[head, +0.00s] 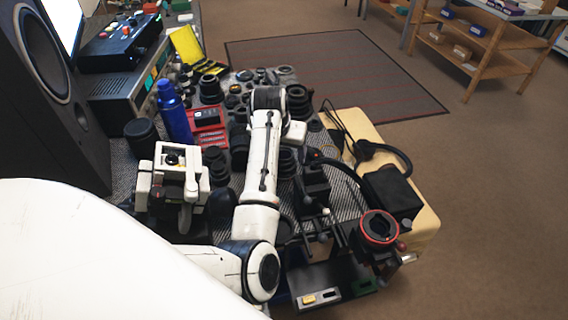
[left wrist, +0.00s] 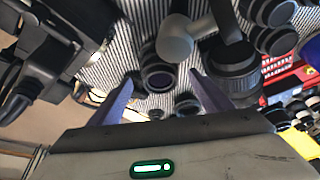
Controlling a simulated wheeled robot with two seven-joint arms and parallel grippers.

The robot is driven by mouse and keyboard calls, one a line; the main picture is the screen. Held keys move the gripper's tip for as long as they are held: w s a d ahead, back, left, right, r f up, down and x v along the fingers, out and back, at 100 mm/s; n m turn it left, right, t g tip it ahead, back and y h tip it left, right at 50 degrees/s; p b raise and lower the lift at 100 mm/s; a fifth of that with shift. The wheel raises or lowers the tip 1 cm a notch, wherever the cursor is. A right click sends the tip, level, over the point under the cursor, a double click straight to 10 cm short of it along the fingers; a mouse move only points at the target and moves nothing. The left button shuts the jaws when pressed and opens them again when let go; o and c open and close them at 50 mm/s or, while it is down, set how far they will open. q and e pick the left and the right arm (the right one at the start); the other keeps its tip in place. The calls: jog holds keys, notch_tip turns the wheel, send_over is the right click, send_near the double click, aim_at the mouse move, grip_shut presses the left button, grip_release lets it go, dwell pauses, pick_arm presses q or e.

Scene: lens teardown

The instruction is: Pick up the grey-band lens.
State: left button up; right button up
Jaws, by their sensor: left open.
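My left gripper (left wrist: 162,80) is open and empty. Its two fingers reach over the striped mat (left wrist: 130,25), with a dark round lens (left wrist: 157,76) showing between and beyond their tips. I cannot tell whether the fingers are beside it or still above it. A larger ribbed lens (left wrist: 232,68) stands just right of the right-hand finger in that view. No grey band shows clearly on any lens, so I cannot tell which is the grey-band one. In the head view my white left forearm crosses the bench, and the fingers at its far end are largely hidden.
Several dark lenses (head: 216,166) crowd the bench around my forearm. A blue bottle (head: 174,114) and a red case (head: 207,128) stand to the left. A black rig with a red ring (head: 379,228) and headphones (head: 381,150) lie to the right. A speaker (head: 45,75) stands far left.

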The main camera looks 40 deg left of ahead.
pick_arm(q)
jog(key=shift+x, duration=1.4)
jog(key=c, duration=1.2)
jog(key=shift+r, duration=0.1)
jog(key=shift+c, duration=0.8)
jog(key=shift+r, duration=0.1)
